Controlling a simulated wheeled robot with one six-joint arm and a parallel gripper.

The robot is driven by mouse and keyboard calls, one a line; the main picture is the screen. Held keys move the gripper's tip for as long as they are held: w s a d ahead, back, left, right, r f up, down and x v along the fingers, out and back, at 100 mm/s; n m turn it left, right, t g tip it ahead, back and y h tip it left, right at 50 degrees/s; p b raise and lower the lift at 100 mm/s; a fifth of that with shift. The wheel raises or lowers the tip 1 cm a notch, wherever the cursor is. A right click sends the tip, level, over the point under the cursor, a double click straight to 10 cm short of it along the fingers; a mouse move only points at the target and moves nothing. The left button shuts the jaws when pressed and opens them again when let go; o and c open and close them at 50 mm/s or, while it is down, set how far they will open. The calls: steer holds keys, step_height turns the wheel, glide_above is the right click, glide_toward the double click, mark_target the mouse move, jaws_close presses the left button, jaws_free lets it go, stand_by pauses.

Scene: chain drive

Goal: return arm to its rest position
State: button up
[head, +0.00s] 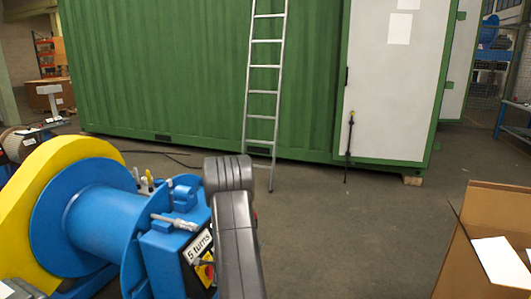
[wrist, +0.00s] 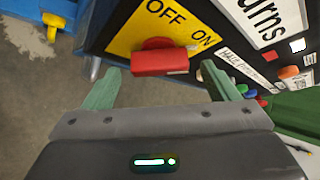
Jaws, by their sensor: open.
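My arm shows in the head view in front of the blue drum machine (head: 95,230), and its gripper end is hidden there. In the wrist view my gripper (wrist: 165,85) is open, its two green fingers apart with nothing held between them. A red switch handle (wrist: 160,62) on a yellow OFF/ON plate (wrist: 133,38) lies just beyond the fingertips. I cannot tell whether the fingers touch it. A "5 turns" label (head: 197,245) is on the machine's side, beside the yellow plate.
A green container (head: 190,80) with a leaning ladder (head: 263,90) stands behind. An open cardboard box (head: 490,230) is at the right. The grey floor (head: 340,230) between machine and box is clear.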

steer(key=shift+w+a+f+b, duration=0.15)
steer(key=shift+w+f+b, duration=0.05)
steer(key=shift+f+b, duration=0.35)
steer(key=shift+s+r+b, duration=0.1)
steer(key=shift+s+b, duration=0.05)
steer(key=shift+b, duration=0.85)
steer(key=n+t+b, duration=0.1)
steer(key=b, duration=0.4)
steer(key=n+t+b, duration=0.1)
steer(key=b, duration=0.4)
steer(key=n+y+b, duration=0.1)
steer(key=n+b, duration=0.1)
steer(key=b, duration=0.3)
steer(key=shift+s+f+t, duration=0.15)
steer(key=shift+f+t, duration=0.1)
steer(key=shift+t, duration=0.15)
steer(key=b, duration=0.2)
steer(key=n+t+b, duration=0.1)
steer(key=b, duration=0.1)
steer(key=shift+d+f+n, duration=0.1)
steer(key=shift+d+n, duration=0.1)
steer(key=shift+n, duration=0.1)
steer(key=shift+s+n+t+y+b, duration=0.1)
steer(key=shift+n+t+y+b, duration=0.5)
steer(key=shift+n+y+b, duration=0.95)
steer(key=shift+r+h+b, duration=0.2)
steer(key=shift+h+b, duration=0.25)
steer(key=shift+b, duration=0.2)
